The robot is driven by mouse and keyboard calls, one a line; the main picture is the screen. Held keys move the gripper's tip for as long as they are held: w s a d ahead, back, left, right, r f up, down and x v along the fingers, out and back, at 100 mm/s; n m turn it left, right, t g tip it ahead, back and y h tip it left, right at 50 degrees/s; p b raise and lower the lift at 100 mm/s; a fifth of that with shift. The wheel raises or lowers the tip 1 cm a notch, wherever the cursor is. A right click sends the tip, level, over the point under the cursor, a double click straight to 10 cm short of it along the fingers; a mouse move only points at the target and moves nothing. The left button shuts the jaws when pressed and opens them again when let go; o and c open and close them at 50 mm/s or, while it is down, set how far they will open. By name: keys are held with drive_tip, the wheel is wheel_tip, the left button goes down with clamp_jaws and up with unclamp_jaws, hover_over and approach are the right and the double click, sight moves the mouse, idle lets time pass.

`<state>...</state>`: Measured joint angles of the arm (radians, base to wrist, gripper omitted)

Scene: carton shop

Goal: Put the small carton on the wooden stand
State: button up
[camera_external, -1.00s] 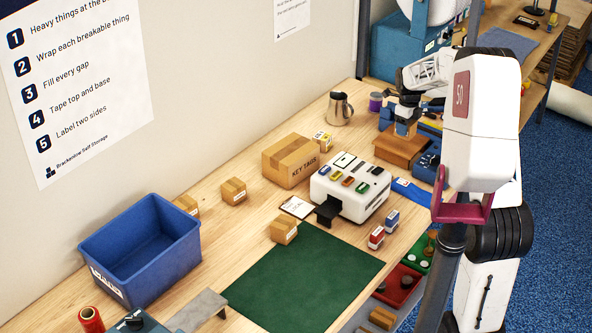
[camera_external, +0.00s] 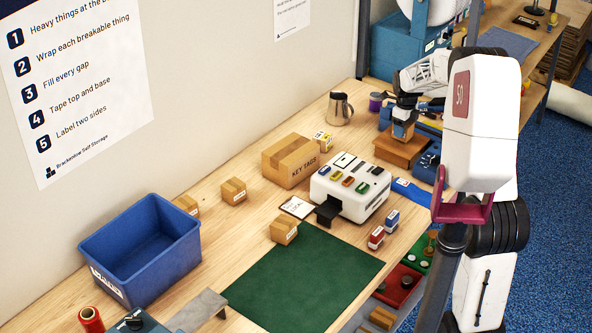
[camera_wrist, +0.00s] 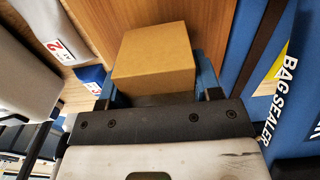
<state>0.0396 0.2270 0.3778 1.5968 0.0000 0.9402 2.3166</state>
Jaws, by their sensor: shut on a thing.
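The small carton (camera_wrist: 154,58) is plain brown cardboard and sits between the two blue fingers of my gripper (camera_wrist: 156,80) in the wrist view. My gripper is shut on it. In the external view the carton (camera_external: 402,131) is upright under my gripper, over the wooden stand (camera_external: 393,149). The stand is a brown wooden block near the back of the bench; its wood grain also fills the background behind the carton in the wrist view (camera_wrist: 211,32). The carton's underside is hidden, so I cannot tell whether it touches the stand.
A steel jug (camera_external: 340,108) and a purple tin (camera_external: 376,101) stand left of the wooden stand. A blue bag sealer (camera_wrist: 270,110) lies close on the right in the wrist view. A white machine (camera_external: 350,188) with coloured tabs and a larger carton (camera_external: 290,160) stand nearer the front.

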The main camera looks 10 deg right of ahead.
drive_tip(key=shift+f, duration=0.5)
drive_tip(key=shift+f, duration=0.15)
drive_tip(key=o, duration=0.9)
drive_tip(key=shift+o, duration=0.2)
wheel_tip(320, 180, up, 12)
drive_tip(key=shift+r, duration=0.15)
drive_tip(key=shift+s, duration=0.1)
idle(0.6)
